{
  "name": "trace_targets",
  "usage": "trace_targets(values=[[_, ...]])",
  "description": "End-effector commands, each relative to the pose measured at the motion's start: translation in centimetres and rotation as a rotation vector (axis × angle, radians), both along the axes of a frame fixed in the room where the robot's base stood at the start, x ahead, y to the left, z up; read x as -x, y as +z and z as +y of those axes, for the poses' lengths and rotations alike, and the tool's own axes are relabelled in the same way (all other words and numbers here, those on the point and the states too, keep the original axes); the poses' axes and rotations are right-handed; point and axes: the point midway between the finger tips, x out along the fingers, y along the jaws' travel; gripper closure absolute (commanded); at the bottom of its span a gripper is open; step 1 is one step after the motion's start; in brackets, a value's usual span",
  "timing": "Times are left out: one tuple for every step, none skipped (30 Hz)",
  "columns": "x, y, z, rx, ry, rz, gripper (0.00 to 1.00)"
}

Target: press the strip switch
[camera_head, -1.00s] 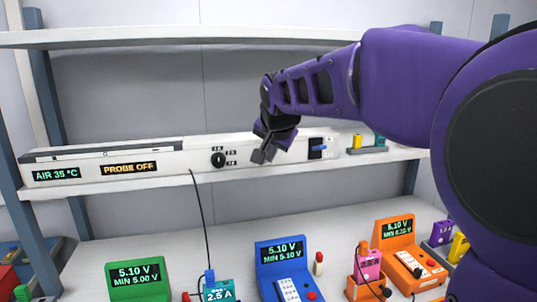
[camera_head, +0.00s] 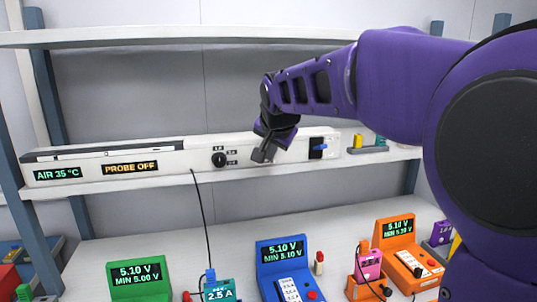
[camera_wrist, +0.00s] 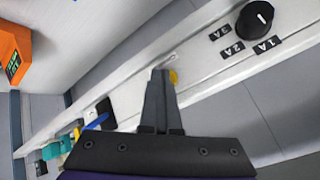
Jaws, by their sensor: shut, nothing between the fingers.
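A long white strip (camera_head: 285,160) runs along the shelf. At its right part is a black switch plate with a blue lever (camera_head: 320,147). The blue lever also shows in the wrist view (camera_wrist: 97,122), left of my fingers. My gripper (camera_head: 262,155) is shut and empty, in front of the strip between the black knob (camera_head: 219,160) and the blue lever. In the wrist view its fingertips (camera_wrist: 160,74) lie over the strip face and partly cover a small round yellow spot (camera_wrist: 174,76). Whether they touch the strip, I cannot tell.
Displays on the strip read "AIR 35 °C" (camera_head: 57,174) and "PROBE OFF" (camera_head: 130,168). Below stand a green unit (camera_head: 140,280), a blue unit (camera_head: 283,268) and an orange unit (camera_head: 398,245). A black cable (camera_head: 205,220) hangs from the strip. A small yellow block stands at right.

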Motion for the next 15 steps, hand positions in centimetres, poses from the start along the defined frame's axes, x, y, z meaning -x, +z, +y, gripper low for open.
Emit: trace_targets(values=[[0.2,-0.1,-0.1,0.0,0.0,-0.001,1.0],[0.3,-0.1,-0.1,0.0,0.0,-0.001,1.0],[0.5,-0.1,-0.2,0.0,0.0,-0.001,1.0],[0.7,-0.1,-0.2,0.0,0.0,-0.001,1.0],[0.8,-0.1,-0.2,-0.001,-0.001,-0.002,1.0],[1.0,-0.1,-0.3,-0.001,-0.001,-0.001,1.0],[1.2,-0.1,-0.3,-0.001,-0.001,-0.001,1.0],[1.3,-0.1,-0.4,-0.001,-0.001,-0.001,1.0],[1.4,-0.1,-0.4,-0.001,-0.001,-0.001,1.0],[1.4,0.0,-0.4,0.0,0.0,-0.001,1.0],[1.5,0.0,-0.4,-0.001,-0.001,-0.001,1.0],[1.5,0.0,-0.4,0.0,0.0,-0.001,1.0],[1.5,0.0,-0.4,0.0,0.0,-0.001,1.0],[1.5,0.0,-0.4,0.0,0.0,-0.001,1.0],[1.5,0.0,-0.4,0.0,0.0,0.0,1.0]])
